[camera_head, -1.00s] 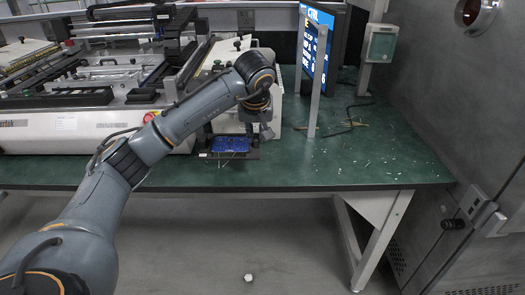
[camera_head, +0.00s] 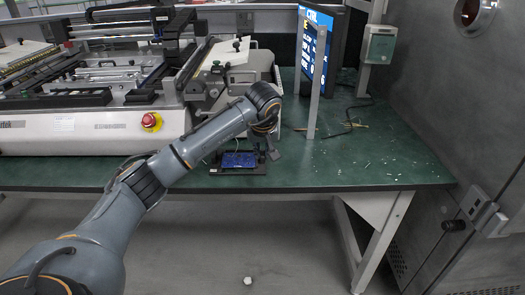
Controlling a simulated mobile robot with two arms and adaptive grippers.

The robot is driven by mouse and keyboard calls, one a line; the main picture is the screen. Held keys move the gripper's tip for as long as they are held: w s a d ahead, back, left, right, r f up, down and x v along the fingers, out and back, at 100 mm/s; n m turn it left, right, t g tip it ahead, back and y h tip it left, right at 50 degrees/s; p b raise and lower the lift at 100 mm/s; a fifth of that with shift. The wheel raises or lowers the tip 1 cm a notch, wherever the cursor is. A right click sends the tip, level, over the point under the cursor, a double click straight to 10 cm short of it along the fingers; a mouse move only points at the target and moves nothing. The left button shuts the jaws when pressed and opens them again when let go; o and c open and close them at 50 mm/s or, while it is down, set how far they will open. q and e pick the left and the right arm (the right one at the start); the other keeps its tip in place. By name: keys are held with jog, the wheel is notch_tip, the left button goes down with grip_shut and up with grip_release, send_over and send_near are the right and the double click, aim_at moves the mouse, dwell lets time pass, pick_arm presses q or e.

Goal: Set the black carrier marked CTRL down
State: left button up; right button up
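The black carrier (camera_head: 215,170) is a flat dark frame with a blue board in it. It appears level, low over or on the green table near its front edge; I cannot tell whether it touches the top. Any mark on it is too small to read. My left gripper (camera_head: 264,155) is at the carrier's right side and appears shut on it, though its fingertips are small and partly hidden. My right gripper is not in view.
A large white machine with a red stop button (camera_head: 151,121) fills the table's left side. A monitor (camera_head: 318,48) behind a grey post (camera_head: 318,85) stands at the back. The green table (camera_head: 370,165) is mostly clear at right, with small scraps and a cable.

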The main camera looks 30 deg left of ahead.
pick_arm(q)
jog(key=o, duration=0.4)
jog(key=shift+o, duration=0.2)
